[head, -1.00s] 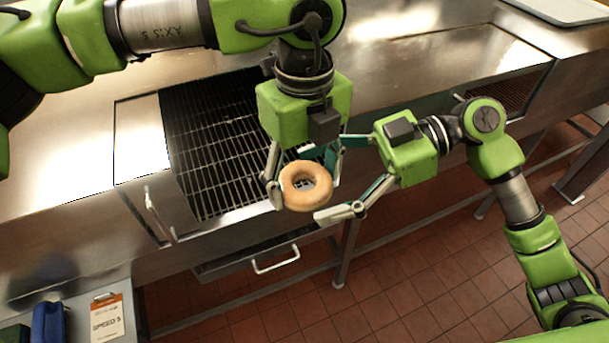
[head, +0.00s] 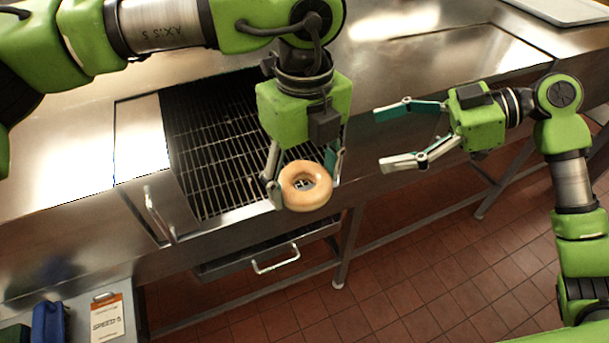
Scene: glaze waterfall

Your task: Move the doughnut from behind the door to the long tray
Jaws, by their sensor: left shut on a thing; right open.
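A golden ring doughnut (head: 306,202) is held between the two fingers of my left gripper (head: 304,180), in front of the grate's near right part. My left gripper is shut on it, with one finger on each side. My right gripper (head: 379,139) is open and empty, to the right of the doughnut and apart from it. A door with a bar handle (head: 158,214) stands at the left of the grate. A pale tray (head: 560,8) lies at the top right corner, partly cut off by the frame.
A dark wire grate (head: 210,150) is set in the steel counter (head: 420,60). A drawer with a handle (head: 276,260) sits below it, above the red tiled floor (head: 420,290). A clipboard (head: 107,318) and a blue item (head: 50,322) are at bottom left. The counter's right part is bare.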

